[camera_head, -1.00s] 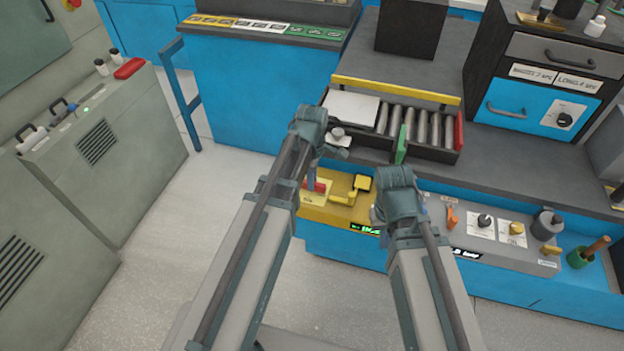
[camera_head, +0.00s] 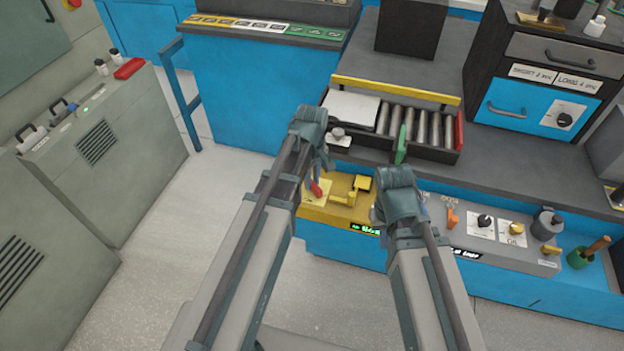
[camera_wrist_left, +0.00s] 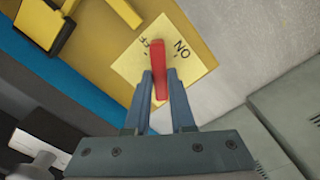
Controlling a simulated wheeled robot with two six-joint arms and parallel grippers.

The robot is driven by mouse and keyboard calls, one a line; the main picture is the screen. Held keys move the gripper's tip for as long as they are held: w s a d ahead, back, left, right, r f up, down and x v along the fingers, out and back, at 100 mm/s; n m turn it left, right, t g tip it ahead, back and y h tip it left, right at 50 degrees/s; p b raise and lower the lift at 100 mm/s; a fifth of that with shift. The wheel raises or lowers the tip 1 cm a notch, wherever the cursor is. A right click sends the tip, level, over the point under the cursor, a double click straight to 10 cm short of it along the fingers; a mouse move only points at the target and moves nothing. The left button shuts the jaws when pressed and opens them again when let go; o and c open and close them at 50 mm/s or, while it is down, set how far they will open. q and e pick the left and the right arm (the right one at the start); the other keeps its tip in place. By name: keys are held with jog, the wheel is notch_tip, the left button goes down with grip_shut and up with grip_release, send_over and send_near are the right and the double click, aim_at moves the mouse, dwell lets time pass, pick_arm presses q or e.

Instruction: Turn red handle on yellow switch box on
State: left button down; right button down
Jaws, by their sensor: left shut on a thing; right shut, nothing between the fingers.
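The red handle (camera_head: 316,188) is on the yellow switch box (camera_head: 312,214) at the front of the bench. In the left wrist view the red handle (camera_wrist_left: 159,82) stands between the two fingers of my left gripper (camera_wrist_left: 159,76), which is shut on it. In the head view my left gripper (camera_head: 321,172) reaches down at a slant to the handle. My right gripper (camera_head: 400,205) is shut and empty, right of the yellow box, its fingers mostly hidden by its wrist.
A yellow lever (camera_head: 352,192) stands on the same box, right of the handle. A grey panel (camera_head: 470,245) with an orange switch and knobs continues to the right. A roller tray (camera_head: 435,155) lies behind. Open floor (camera_head: 150,270) is at left.

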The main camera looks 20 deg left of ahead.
pick_arm(q)
jog(key=m, duration=0.5)
jog(key=shift+m, duration=0.3)
jog(key=m, duration=0.4)
jog(key=shift+m, duration=0.6)
jog(key=c, duration=0.8)
grip_release()
jog(key=shift+o, duration=0.2)
notch_tip(320, 180, up, 14)
jog(key=p, duration=1.4)
